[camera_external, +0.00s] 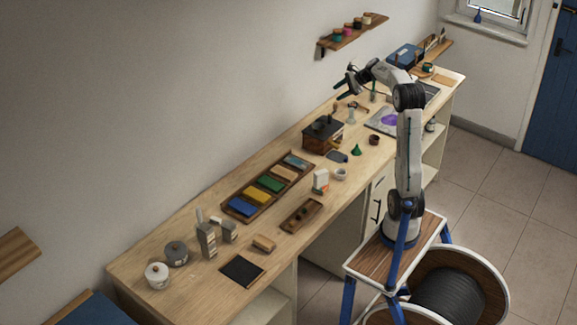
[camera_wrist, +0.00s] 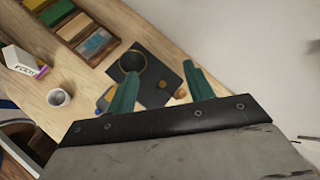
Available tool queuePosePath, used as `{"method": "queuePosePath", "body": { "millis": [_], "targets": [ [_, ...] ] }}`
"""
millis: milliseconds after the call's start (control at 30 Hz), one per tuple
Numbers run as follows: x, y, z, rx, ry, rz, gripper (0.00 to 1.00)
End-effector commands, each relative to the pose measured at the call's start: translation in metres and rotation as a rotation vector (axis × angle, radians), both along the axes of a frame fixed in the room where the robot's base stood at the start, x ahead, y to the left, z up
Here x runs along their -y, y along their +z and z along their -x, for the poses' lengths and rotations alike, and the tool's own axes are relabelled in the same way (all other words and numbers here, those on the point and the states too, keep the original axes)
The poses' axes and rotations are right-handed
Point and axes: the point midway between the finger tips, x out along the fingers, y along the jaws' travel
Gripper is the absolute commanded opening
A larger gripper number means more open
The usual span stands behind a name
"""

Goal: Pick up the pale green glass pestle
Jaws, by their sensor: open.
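My gripper (camera_external: 345,81) is raised over the far half of the long workbench, above and beyond the dark-topped wooden grinder box (camera_external: 323,134). In the wrist view, its two teal fingers (camera_wrist: 162,70) are apart with nothing held between them. Behind them, below, lies the grinder's dark top with a brass ring (camera_wrist: 132,63). I cannot surely make out the pale green glass pestle. A small pale upright object (camera_external: 351,114) stands on the bench below my gripper, but it is too small to identify. No pestle is recognizable in the wrist view.
A white cup (camera_wrist: 59,97) and a white carton (camera_wrist: 20,60) stand near the grinder. A dark green cone (camera_external: 356,150) stands in front of it. A wooden tray (camera_external: 232,213) holds several coloured blocks. A wall shelf (camera_external: 352,36) with small pots hangs above the bench.

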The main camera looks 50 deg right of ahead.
Motion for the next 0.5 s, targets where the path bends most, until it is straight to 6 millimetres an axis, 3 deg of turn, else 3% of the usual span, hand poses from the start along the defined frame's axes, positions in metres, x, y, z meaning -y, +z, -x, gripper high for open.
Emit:
{"method": "queuePosePath", "body": {
  "millis": [33, 200, 500],
  "targets": [
    [0.036, -0.009, -0.004, 0.004, -0.088, -0.061, 0.52],
    [0.12, -0.025, -0.008, 0.032, -0.311, -0.234, 0.52],
    [0.223, -0.053, 0.007, 0.08, -0.563, -0.445, 0.52]
  ]
}}
